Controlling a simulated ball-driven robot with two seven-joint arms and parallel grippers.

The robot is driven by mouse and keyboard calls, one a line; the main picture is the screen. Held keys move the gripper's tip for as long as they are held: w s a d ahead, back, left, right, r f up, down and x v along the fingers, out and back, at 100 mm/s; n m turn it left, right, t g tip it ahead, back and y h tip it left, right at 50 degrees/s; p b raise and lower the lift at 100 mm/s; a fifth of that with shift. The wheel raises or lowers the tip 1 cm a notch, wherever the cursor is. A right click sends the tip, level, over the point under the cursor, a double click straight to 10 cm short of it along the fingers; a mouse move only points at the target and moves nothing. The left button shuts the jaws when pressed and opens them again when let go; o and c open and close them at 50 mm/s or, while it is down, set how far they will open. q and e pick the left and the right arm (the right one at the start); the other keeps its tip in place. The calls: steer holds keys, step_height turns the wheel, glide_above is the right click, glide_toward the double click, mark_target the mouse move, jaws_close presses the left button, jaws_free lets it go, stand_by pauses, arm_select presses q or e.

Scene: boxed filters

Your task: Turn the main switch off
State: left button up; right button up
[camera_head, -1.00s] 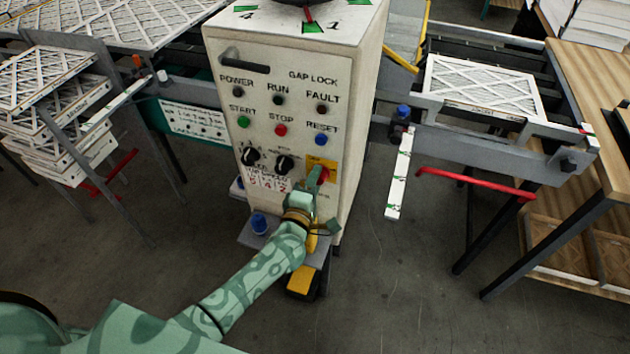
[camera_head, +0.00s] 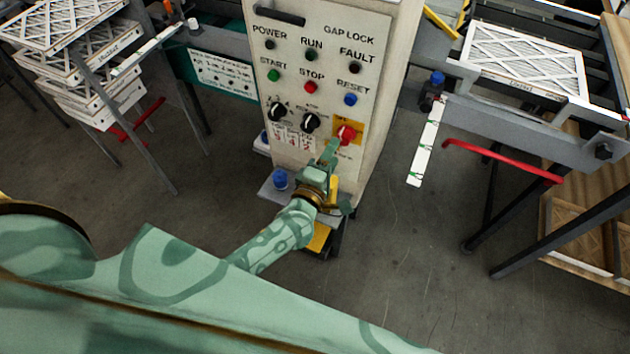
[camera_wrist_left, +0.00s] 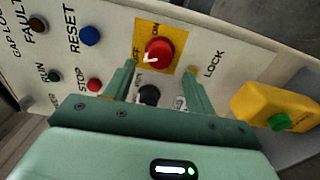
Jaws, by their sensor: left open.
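The main switch is a red rotary knob (camera_head: 347,134) on a yellow plate, low on the right of the cabinet's front panel (camera_head: 325,60). In the left wrist view the red knob (camera_wrist_left: 158,53) has a white mark on it, and the plate (camera_wrist_left: 178,36) carries the lettering ON and another partly hidden word. My left gripper (camera_head: 332,152) is open, just below and in front of the knob. Its two fingers (camera_wrist_left: 157,82) stand apart in the left wrist view, with the knob beyond and between their tips, apart from them. My right gripper is not in view.
Two black selector knobs (camera_head: 310,122) sit left of the switch, below the red STOP button (camera_head: 311,87) and blue RESET button (camera_head: 350,99). A yellow box with a green button (camera_wrist_left: 279,121) shows in the wrist view. A red bar (camera_head: 500,160) juts out at right.

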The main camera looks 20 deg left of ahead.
arm_select(q)
steer(key=s, duration=1.1)
steer(key=shift+a, duration=0.25)
steer(key=shift+s, duration=0.1)
